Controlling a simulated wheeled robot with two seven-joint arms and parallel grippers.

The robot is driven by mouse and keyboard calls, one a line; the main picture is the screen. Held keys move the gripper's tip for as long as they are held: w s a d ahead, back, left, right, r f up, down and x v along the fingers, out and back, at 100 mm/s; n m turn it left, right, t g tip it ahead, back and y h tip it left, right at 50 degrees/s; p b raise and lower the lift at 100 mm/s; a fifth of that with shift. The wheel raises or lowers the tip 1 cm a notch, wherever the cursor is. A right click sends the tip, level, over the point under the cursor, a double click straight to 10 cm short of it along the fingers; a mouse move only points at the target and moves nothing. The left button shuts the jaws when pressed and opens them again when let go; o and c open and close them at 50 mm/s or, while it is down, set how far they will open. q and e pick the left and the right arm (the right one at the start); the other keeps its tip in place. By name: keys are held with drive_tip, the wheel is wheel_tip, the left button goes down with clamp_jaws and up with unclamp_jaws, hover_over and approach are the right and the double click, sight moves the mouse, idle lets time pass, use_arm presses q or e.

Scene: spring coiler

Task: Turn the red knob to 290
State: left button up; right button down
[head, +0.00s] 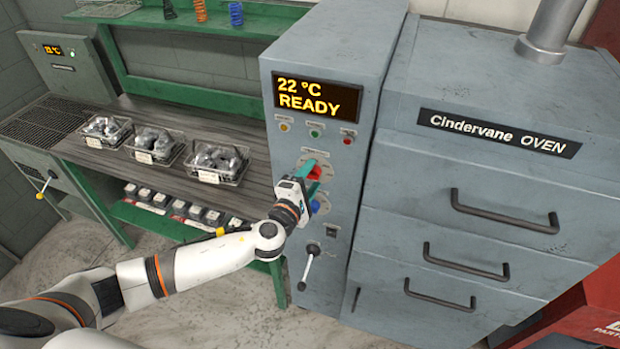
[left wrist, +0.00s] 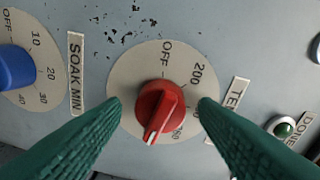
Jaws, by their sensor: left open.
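The red knob (left wrist: 162,108) sits on a pale round dial on the oven's grey control panel. In the left wrist view its white pointer line points down and slightly left; 200 shows at the upper right and OFF at the top. The numbers near the pointer are partly hidden. In the head view the red knob (head: 314,172) shows beside my gripper. My left gripper (head: 312,170) is open, its green fingers (left wrist: 160,115) on either side of the knob. I cannot tell whether they touch it. My right gripper is not in view.
A blue knob (left wrist: 14,68) marked SOAK MIN is beside the red one. The display (head: 317,94) reads 22 °C READY. Small lights and a lever (head: 309,262) are on the same panel. A bench with wire baskets (head: 217,163) stands at the left.

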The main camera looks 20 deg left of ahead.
use_arm(q)
drive_tip(key=s+a+b, duration=0.1)
drive_tip(key=s+b, duration=0.1)
drive_tip(key=s, duration=1)
drive_tip(key=shift+a+r+b, duration=0.3)
drive_tip(key=shift+a+b, duration=0.05)
drive_tip(key=shift+w, duration=0.1)
